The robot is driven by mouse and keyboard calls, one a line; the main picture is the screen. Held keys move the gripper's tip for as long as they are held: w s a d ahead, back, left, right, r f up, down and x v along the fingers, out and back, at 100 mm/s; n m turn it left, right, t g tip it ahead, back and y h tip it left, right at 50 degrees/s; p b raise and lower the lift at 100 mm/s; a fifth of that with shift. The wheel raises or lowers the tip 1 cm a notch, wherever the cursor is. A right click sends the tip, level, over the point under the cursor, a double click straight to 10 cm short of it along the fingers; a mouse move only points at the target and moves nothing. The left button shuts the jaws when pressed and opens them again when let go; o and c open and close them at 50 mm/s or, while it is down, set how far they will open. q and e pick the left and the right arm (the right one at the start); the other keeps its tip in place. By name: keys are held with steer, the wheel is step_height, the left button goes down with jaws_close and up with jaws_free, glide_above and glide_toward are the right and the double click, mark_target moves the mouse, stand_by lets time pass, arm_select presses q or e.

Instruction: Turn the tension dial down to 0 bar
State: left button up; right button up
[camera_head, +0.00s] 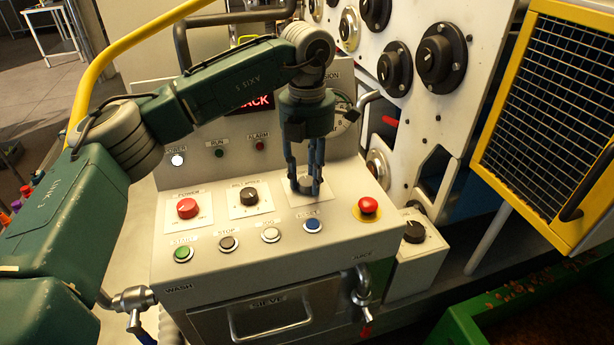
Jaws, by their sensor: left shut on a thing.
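My left gripper (305,182) reaches down from above onto the sloped control panel (335,225). Its fingers are shut around a small dark dial (304,188) on a white plate, right of the black selector. The fingers cover most of this dial, so its pointer and label cannot be read. Behind my arm a round gauge (351,113) is partly hidden; the label above it ends in "SION". Its needle cannot be read. My right gripper is not in view.
Near the dial are a red power knob (187,208), a black selector (249,195), a red mushroom button (368,205) and a row of push buttons, including a blue one (313,225). A yellow-framed mesh guard (555,110) stands right. A green bin (480,320) is lower right.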

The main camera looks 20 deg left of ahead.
mark_target(307, 181)
arm_select(q)
steer(key=o, duration=1.2)
steer(key=shift+r, duration=0.1)
step_height(307, 181, up, 12)
steer(key=shift+f, duration=0.1)
